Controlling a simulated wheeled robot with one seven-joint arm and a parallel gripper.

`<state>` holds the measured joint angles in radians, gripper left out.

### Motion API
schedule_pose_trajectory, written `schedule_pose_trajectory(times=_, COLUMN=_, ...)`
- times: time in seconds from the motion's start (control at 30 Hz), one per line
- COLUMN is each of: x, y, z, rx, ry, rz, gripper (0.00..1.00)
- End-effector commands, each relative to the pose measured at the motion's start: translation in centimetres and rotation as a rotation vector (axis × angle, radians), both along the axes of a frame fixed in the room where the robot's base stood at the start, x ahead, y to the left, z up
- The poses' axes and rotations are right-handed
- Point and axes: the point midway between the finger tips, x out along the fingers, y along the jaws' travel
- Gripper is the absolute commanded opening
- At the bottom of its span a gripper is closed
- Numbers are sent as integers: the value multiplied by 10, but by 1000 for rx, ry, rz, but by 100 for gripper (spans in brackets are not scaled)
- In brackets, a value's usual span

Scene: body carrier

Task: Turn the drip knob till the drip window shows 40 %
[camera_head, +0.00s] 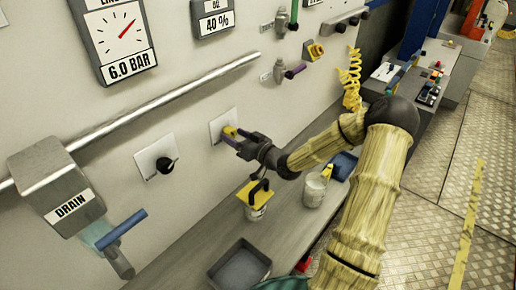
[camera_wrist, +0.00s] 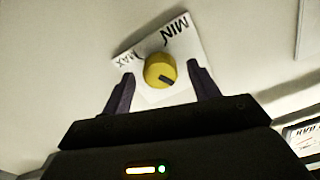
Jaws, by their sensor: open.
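A yellow knob (camera_wrist: 157,67) with a dark pointer sits on a white wall plate marked MIN and MAX (camera_wrist: 150,50) in the wrist view. Its pointer faces lower right in that view. My gripper (camera_wrist: 163,88) is open, one finger on each side of the knob, with gaps between. In the head view my gripper (camera_head: 236,137) is at the same plate (camera_head: 218,122) and partly covers the yellow knob (camera_head: 229,131). A wall window (camera_head: 215,22) at the top reads 40 %; its upper label is partly cut off.
A black knob (camera_head: 165,164) on another plate is to the left. A gauge (camera_head: 120,38) reads 6.0 BAR. A metal rail (camera_head: 150,107) runs above the knobs. A DRAIN box (camera_head: 65,190) with a blue lever is at left.

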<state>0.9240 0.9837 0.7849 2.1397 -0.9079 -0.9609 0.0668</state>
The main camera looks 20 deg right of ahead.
Motion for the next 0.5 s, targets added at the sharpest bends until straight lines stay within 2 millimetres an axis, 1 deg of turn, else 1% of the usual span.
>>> schedule_pose_trajectory(times=0.17, x=-24, y=-15, z=-3, rx=-2, ry=0, rz=-4, gripper=60)
schedule_pose_trajectory(times=0.5, x=-84, y=-48, z=-3, rx=-3, ry=1, rz=-6, gripper=60)
